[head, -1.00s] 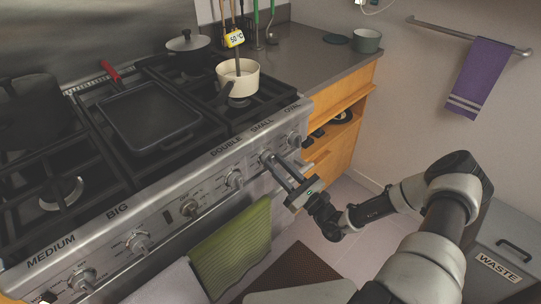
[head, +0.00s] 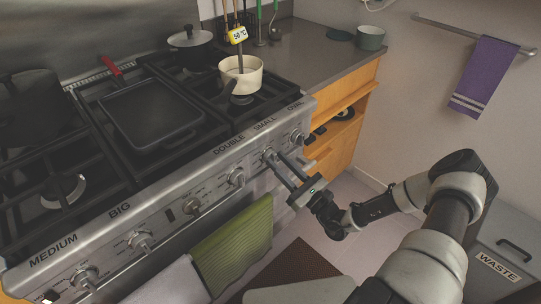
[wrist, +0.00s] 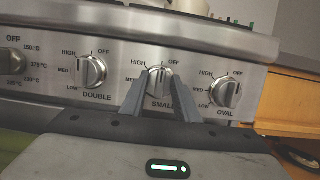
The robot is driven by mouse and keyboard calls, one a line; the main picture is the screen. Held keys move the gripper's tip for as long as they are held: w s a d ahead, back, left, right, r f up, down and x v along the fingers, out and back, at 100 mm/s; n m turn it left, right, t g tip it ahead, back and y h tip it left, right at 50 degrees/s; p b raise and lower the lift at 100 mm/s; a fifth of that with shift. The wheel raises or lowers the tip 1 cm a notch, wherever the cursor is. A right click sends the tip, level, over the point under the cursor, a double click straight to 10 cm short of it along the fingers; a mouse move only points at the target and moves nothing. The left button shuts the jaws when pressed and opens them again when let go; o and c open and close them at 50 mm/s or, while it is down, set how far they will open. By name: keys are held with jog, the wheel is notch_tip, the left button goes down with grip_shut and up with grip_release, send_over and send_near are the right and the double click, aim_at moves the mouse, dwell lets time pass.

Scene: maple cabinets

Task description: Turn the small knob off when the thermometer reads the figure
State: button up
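The small knob (wrist: 160,77) is on the stove's front panel above the label SMALL, between the double and oval knobs. My gripper (head: 275,160) reaches the panel at this knob. In the wrist view its two fingers (wrist: 158,88) are spread, one on each side of the knob; contact with it cannot be made out. The fingers partly hide the knob's rim, and its exact setting is unclear.
The double knob (wrist: 91,71) and oval knob (wrist: 225,92) flank the small knob closely. A green towel (head: 232,245) hangs from the stove front. A black square pan (head: 150,112) and a dark lidded pot (head: 192,52) stand on the stove. An open drawer (head: 345,105) is right of it.

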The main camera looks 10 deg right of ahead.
jog(key=s+d+p, duration=0.1)
jog(key=s+d, duration=0.4)
jog(key=s, duration=0.3)
jog(key=shift+d, duration=0.35)
jog(key=shift+r, duration=0.1)
